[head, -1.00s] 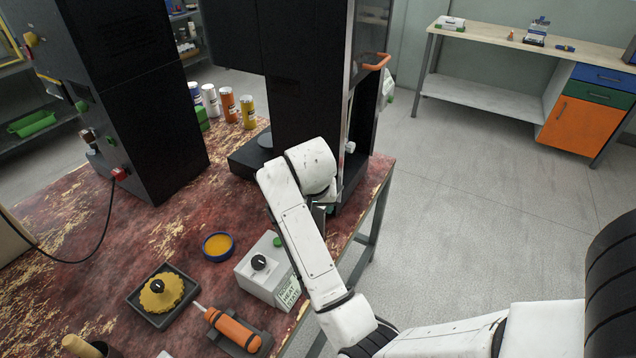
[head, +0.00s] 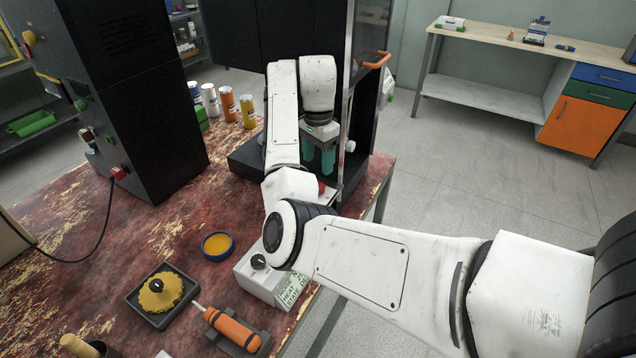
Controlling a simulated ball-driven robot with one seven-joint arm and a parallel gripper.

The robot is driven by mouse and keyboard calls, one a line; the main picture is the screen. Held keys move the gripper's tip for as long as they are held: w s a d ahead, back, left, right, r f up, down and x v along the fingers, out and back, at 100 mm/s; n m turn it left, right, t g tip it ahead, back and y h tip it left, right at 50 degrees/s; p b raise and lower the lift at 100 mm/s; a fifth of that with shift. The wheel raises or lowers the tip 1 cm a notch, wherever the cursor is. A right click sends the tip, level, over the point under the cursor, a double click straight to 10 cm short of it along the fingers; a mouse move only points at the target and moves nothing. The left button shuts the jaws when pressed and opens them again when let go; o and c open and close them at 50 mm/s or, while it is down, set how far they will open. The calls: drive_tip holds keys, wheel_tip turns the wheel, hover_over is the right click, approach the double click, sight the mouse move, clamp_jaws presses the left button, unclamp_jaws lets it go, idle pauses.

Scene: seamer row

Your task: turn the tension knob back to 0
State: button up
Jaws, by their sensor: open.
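My gripper (head: 318,157) points down with two teal fingers apart and nothing seen between them. It is in front of the black seamer (head: 354,135), at the right back of the bench. A small white knob (head: 350,146) is on the seamer's right side, just right of the fingers. A small red part (head: 322,188) shows below the fingers, partly hidden by my arm. I cannot tell which of these is the tension knob, and no scale or 0 mark can be read. A grey control box (head: 251,279) with a black dial (head: 259,262) stands nearer, partly behind my arm.
The worn red bench (head: 75,225) holds a yellow lobed part (head: 160,291) in a black tray, an orange-handled tool (head: 232,327) and a blue-rimmed dish (head: 217,246). Several cans (head: 228,103) stand behind. A tall black cabinet (head: 140,100) is left. The seamer's orange door handle (head: 377,61) juts right.

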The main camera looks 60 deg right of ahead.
sight(318, 185)
wheel_tip(318, 185, down, 8)
drive_tip(key=shift+p, duration=0.4)
drive_tip(key=shift+c, duration=0.4)
drive_tip(key=c, duration=0.9)
drive_tip(key=shift+c, duration=0.2)
drive_tip(key=shift+r+n+p, duration=0.15)
drive_tip(key=shift+n+p, duration=0.15)
drive_tip(key=shift+p, duration=0.05)
